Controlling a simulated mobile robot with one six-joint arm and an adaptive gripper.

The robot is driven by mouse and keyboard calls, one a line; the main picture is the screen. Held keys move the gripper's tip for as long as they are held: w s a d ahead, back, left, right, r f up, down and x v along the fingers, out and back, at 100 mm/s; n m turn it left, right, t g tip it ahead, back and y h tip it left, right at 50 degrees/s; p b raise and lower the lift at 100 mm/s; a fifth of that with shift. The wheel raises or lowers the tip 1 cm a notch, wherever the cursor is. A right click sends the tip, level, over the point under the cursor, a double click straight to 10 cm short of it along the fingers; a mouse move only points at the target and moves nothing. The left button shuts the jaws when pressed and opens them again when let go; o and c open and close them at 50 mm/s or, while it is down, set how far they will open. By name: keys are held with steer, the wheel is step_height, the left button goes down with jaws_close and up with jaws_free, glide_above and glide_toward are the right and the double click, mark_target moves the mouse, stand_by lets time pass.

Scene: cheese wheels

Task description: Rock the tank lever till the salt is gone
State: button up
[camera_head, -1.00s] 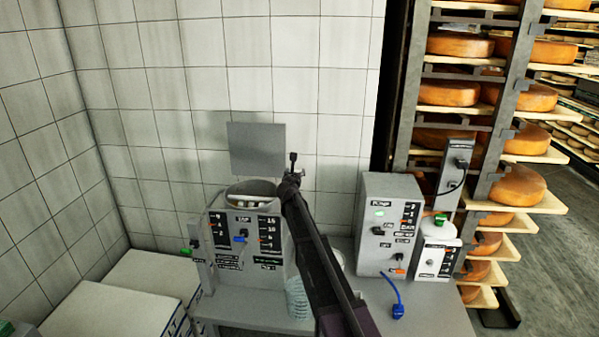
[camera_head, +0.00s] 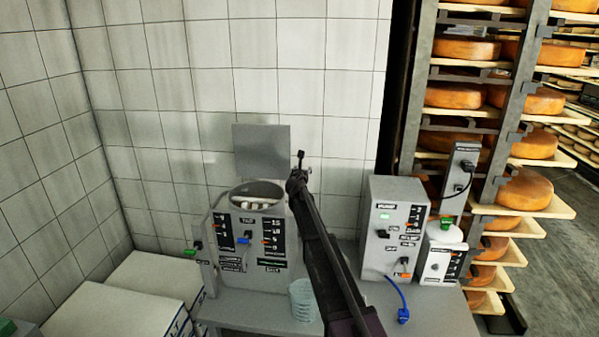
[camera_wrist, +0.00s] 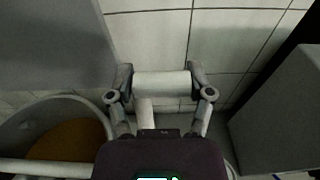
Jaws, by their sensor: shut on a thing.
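The tank (camera_head: 271,273) is a grey box with labelled dials and an open round top, left of centre in the head view. Pale pieces show inside its opening. In the wrist view its round rim (camera_wrist: 22,122) is at lower left, with an orange-brown surface inside. My gripper (camera_head: 298,180) is at the tank's right side, seen from behind along my dark arm. In the wrist view its fingers are closed on the two ends of a pale horizontal bar (camera_wrist: 163,86) on a short stem, which looks like the lever handle. The lever's lower part is hidden. I cannot make out salt.
A grey pump box (camera_head: 392,232) with a blue hose stands right of my arm, beside a smaller white unit (camera_head: 438,262). A clear cup (camera_head: 302,299) stands before the tank. Cheese shelves (camera_head: 533,205) rise on the right.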

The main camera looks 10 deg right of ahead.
steer(key=shift+d, duration=0.2)
steer(key=o, duration=1.3)
steer(key=shift+d, duration=0.1)
steer(key=shift+r, duration=0.15)
